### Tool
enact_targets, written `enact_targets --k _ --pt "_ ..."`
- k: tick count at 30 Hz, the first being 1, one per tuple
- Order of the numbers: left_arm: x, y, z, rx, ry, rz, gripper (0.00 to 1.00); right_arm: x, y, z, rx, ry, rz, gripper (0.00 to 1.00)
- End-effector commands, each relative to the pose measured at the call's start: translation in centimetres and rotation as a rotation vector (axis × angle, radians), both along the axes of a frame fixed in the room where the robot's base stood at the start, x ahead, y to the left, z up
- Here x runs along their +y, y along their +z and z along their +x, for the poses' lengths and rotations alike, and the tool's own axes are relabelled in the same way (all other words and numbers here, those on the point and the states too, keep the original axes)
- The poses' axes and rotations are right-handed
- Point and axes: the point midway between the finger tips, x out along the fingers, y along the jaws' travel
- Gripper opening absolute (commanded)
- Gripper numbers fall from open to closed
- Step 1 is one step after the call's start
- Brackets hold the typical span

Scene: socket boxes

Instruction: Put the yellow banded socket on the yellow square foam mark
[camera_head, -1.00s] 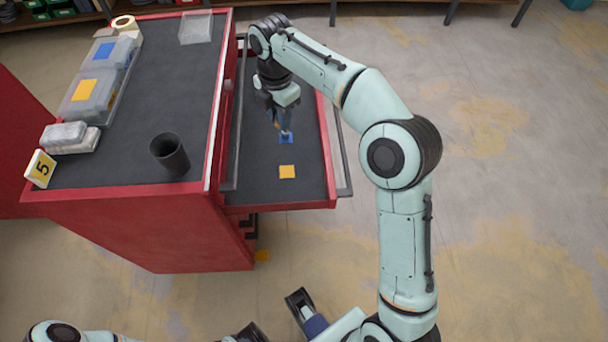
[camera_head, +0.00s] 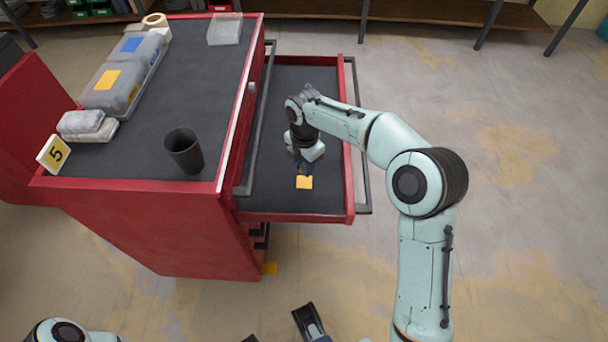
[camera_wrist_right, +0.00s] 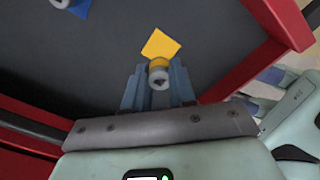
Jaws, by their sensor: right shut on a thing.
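My right gripper (camera_head: 304,171) is low over the open drawer, beside the yellow square foam mark (camera_head: 304,183). In the right wrist view its blue fingers (camera_wrist_right: 158,88) are shut on the yellow banded socket (camera_wrist_right: 159,78), a small grey cylinder with a yellow band. The yellow mark (camera_wrist_right: 161,44) shows just beyond the socket there. I cannot tell whether the socket touches the drawer floor. The arm hides most of the socket in the head view.
The drawer (camera_head: 262,150) has raised red walls. A blue mark (camera_wrist_right: 80,8) with a socket on it lies farther off. On the red cabinet top (camera_head: 190,100) stand a dark cup (camera_head: 184,152), clear boxes (camera_head: 108,90) and a number 5 sign (camera_head: 53,154).

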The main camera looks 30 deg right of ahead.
Motion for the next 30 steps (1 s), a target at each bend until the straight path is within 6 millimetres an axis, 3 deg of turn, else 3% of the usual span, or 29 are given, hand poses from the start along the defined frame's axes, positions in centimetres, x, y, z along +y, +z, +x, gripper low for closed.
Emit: enact_targets --k 3,7,21,22,24,30 --pt "0.4 -0.9 0.8 -0.02 0.009 0.01 0.43 0.0 -2.6 -0.1 0.006 -0.001 0.001 0.0" --pt "0.7 -1.3 1.5 -0.04 0.017 0.019 0.43 0.0 -4.4 -0.1 0.005 0.0 0.001 0.0" --pt "0.8 -1.5 1.7 -0.047 0.02 0.022 0.43 0.0 -5.1 0.0 0.002 0.0 0.001 0.0" --pt "0.8 -1.5 1.7 -0.048 0.02 0.022 0.43 0.0 -5.1 0.0 0.002 0.0 0.001 0.32" --pt "0.8 -1.4 1.7 -0.047 0.02 0.022 0.43 0.0 -5.1 0.0 0.002 0.0 0.001 0.51" --pt "0.8 -1.4 1.7 -0.047 0.02 0.022 0.43 0.0 -5.1 0.0 0.002 0.0 0.001 0.51"
